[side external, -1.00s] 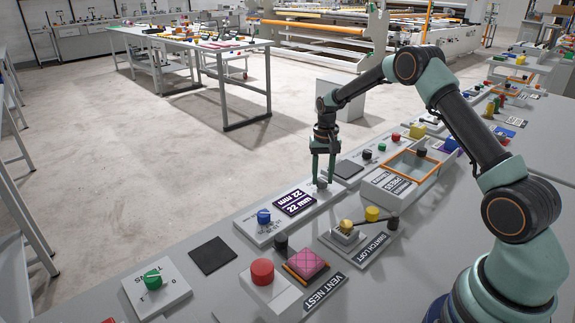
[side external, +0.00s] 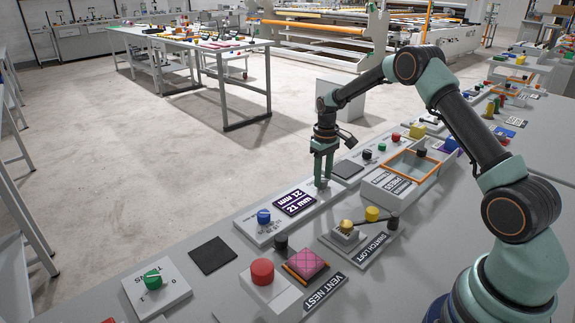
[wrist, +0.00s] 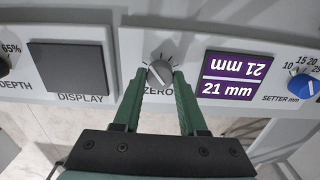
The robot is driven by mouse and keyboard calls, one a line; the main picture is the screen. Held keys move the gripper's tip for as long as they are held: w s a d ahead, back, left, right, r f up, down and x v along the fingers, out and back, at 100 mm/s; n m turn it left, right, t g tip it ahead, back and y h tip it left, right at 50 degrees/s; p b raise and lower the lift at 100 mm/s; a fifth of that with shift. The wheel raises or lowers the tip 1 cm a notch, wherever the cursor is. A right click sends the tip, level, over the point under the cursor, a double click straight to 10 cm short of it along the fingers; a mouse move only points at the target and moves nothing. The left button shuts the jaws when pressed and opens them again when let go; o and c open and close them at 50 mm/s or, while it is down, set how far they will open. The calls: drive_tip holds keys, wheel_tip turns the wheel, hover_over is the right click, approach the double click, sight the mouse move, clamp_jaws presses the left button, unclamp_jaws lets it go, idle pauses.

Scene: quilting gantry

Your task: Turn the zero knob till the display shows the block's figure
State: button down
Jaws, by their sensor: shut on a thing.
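The grey zero knob (wrist: 160,73), labelled ZERO, has a light pointer line. My gripper (wrist: 159,80) is shut on it, one green finger on each side; it also shows at the panel in the side view (side external: 322,182). There the fingers mostly hide the knob. The purple display (wrist: 230,79) reads "21 mm" twice, one line upside down; it shows in the side view (side external: 296,202) too. I cannot pick out a block bearing a figure in either view.
A blue setter knob (wrist: 301,86) with a number scale is right of the display in the wrist view. A dark square plate (wrist: 68,68) lies left of the zero knob, with DISPLAY printed below it.

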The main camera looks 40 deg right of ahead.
drive_tip(key=shift+n, duration=2.1)
drive_tip(key=shift+c, duration=2.2)
unclamp_jaws()
wheel_tip(320, 180, up, 12)
drive_tip(key=shift+r, duration=0.2)
